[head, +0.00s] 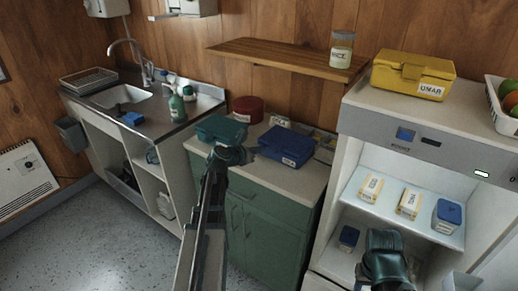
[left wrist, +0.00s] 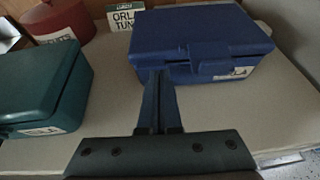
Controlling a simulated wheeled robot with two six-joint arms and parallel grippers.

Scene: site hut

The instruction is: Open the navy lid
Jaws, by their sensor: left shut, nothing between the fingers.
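The navy box (head: 286,146) stands on the counter over the green cabinet, with its navy lid down. It has a white label on its front. In the left wrist view the navy box (left wrist: 200,45) fills the upper right. My left gripper (head: 250,153) is shut and empty, just in front of the box's left part. In the left wrist view its fingertips (left wrist: 158,75) overlap the box's front lower left; I cannot tell whether they touch it. My right arm's end (head: 385,262) shows at the lower right before the open fridge, and its fingers cannot be made out.
A teal box (head: 215,130) stands left of the navy one, with a red round tin (head: 248,109) behind. A small labelled carton (left wrist: 122,17) stands behind the navy box. A wooden shelf (head: 280,58) hangs above. Bare counter (left wrist: 100,120) lies in front of the boxes.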

